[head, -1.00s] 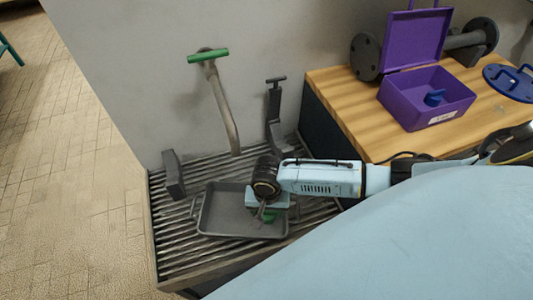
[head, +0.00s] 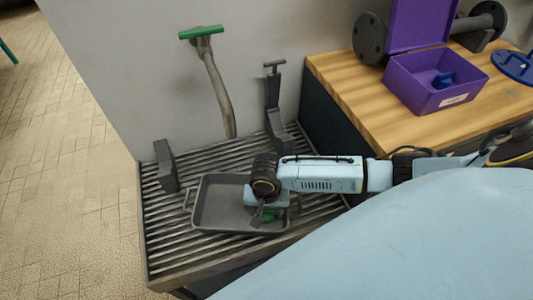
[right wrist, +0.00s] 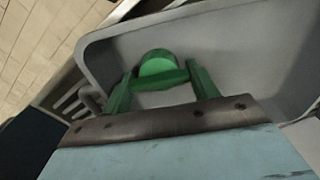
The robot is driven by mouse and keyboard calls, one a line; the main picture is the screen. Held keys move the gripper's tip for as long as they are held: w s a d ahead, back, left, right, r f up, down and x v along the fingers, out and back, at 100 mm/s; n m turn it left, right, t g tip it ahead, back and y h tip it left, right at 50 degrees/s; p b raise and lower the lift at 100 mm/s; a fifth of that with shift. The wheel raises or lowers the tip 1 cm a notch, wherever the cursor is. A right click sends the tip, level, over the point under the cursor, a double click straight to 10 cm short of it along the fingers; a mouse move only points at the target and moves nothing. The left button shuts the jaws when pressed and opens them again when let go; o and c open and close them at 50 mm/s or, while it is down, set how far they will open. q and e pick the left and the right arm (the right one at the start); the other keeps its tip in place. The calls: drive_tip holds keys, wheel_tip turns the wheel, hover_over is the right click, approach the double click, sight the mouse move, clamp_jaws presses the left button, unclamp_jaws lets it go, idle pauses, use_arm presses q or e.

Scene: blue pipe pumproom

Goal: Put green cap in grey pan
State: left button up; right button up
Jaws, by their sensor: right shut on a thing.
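The green cap (right wrist: 158,65) shows a round face and a crossbar in the right wrist view, between the jaws of my right gripper (right wrist: 162,82). My right gripper (head: 262,214) is shut on the cap, over the right part of the grey pan (head: 215,217). In the head view only a little green shows below the gripper, and the gripper hides the rest. The pan's grey floor and rim (right wrist: 97,50) lie beyond the cap in the right wrist view. I cannot tell whether the cap touches the pan floor. My left gripper is not in view.
The pan sits on a slatted grey rack (head: 165,240). A dark block (head: 165,165) and a dark upright stand (head: 273,105) are behind it. A green-handled pipe (head: 215,80) is at the wall. A wooden table (head: 345,85) at right holds an open purple box (head: 425,90).

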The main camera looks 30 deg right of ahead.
drive_tip(key=o, duration=0.7)
drive_tip(key=shift+f, duration=0.1)
drive_tip(key=shift+r, duration=0.45)
wheel_tip(320, 180, up, 2)
drive_tip(key=shift+r+p, duration=0.1)
drive_tip(key=shift+p, duration=0.55)
wheel_tip(320, 180, up, 4)
drive_tip(key=shift+f+p, duration=0.1)
drive_tip(key=shift+p, duration=0.7)
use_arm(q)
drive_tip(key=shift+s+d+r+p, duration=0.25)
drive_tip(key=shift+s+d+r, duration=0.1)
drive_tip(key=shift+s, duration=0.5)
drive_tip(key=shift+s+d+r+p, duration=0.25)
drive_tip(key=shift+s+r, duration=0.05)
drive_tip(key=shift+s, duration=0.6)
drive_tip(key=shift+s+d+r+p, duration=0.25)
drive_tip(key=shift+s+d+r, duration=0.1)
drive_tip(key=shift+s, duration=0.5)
use_arm(e)
drive_tip(key=shift+r, duration=2.65)
